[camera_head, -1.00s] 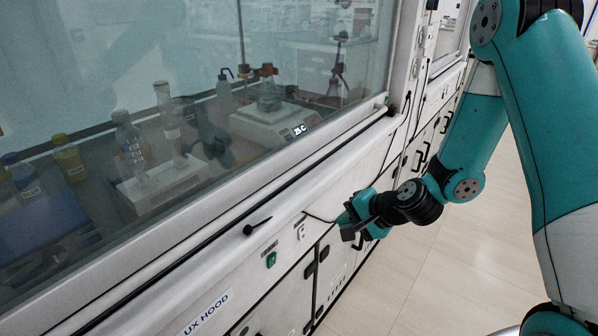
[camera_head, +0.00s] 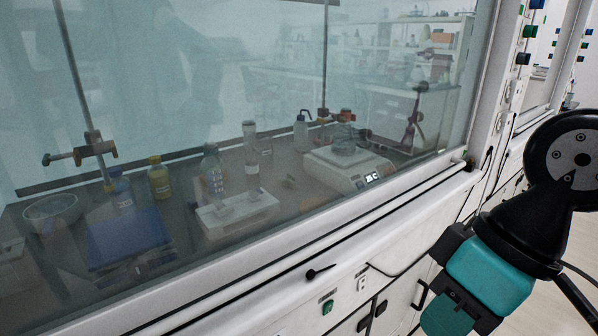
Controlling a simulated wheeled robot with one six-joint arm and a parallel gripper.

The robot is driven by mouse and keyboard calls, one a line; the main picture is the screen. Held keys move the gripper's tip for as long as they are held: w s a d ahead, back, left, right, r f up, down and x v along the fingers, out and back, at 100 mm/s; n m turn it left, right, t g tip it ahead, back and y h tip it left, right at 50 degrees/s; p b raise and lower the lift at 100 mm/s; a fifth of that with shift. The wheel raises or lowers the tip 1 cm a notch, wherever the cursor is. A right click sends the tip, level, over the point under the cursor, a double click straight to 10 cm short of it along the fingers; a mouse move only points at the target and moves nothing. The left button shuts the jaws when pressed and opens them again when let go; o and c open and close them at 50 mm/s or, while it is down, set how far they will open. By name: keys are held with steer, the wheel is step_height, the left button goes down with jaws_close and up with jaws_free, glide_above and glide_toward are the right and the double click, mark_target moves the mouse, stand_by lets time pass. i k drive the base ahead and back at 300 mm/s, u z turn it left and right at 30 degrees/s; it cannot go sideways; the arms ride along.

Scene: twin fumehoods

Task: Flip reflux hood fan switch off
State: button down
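The hood's front panel carries a small green rocker switch (camera_head: 327,307) below the sash sill, with a small label above it. Which way the switch is set is too small to tell. A black lever knob (camera_head: 320,273) sticks out just above it. My gripper (camera_head: 447,312), teal and black, is at the lower right, seen from behind and partly cut off by the frame's bottom edge. It appears in the picture to the right of the switch and apart from it. Its fingertips are not clearly visible.
A white socket (camera_head: 362,284) with a cable is right of the switch. The glass sash (camera_head: 250,90) closes off the hood, with a hotplate (camera_head: 348,168), bottles and a tube rack (camera_head: 237,208) inside. Cabinet doors with black handles (camera_head: 421,294) are below the panel.

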mark_target(328, 308)
steer(key=z, duration=0.85)
steer(key=k, duration=0.75)
steer(key=u, duration=0.9)
steer(key=i, duration=0.5)
steer(key=z, duration=0.1)
